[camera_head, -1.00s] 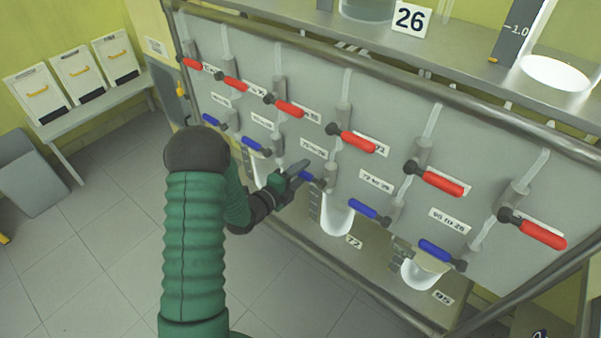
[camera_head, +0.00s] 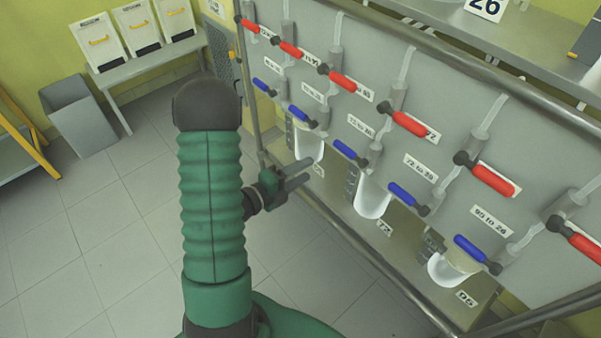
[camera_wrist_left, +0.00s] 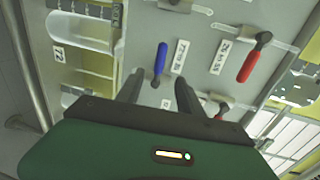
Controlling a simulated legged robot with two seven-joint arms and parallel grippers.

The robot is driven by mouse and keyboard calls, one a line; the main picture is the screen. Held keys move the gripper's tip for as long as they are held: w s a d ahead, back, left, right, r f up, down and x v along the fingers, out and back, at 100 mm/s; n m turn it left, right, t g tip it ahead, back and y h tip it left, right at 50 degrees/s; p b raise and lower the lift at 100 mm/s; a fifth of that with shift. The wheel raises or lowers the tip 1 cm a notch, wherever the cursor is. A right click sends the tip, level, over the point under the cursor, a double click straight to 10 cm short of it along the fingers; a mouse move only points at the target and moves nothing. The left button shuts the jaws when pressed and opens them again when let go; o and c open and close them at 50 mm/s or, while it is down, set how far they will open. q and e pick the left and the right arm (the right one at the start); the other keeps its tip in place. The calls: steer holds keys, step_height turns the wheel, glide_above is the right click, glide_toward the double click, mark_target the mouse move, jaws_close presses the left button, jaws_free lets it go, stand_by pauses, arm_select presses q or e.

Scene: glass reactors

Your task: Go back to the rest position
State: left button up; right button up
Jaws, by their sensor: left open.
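My left gripper (camera_head: 291,178) is open and empty in the head view, in front of the reactor panel (camera_head: 440,150) and apart from its valve handles. Its green arm rises from the bottom centre, bent at a dark elbow. In the left wrist view the two dark fingers (camera_wrist_left: 157,92) point at the panel. A blue handle (camera_wrist_left: 160,59) shows beyond them and a red handle (camera_wrist_left: 246,67) lies to the right. My right gripper is in neither view.
Red handles (camera_head: 409,124) and blue handles (camera_head: 350,152) line the panel. Glass vessels (camera_head: 371,199) stand on the lower shelf behind a metal rail (camera_head: 350,245). A grey bin (camera_head: 80,115) and a table with white boxes (camera_head: 137,29) stand at the back left. The tiled floor (camera_head: 110,235) is clear.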

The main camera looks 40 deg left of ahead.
arm_select(q)
steer(key=shift+s, duration=0.4)
steer(key=w+d+n+g+y+p, duration=0.3)
steer(key=w+d+n+g+p, duration=0.15)
steer(key=n+g, duration=0.35)
steer(key=s+d+r+n+g+h+p, duration=0.1)
steer(key=s+d+n+g, duration=0.4)
steer(key=s+d+n, duration=0.6)
step_height(320, 180, up, 2)
steer(key=d+p, duration=0.1)
steer(key=d, duration=0.1)
steer(key=shift+d+g+h, duration=0.3)
steer(key=shift+d+r, duration=0.1)
steer(key=shift+d, duration=0.15)
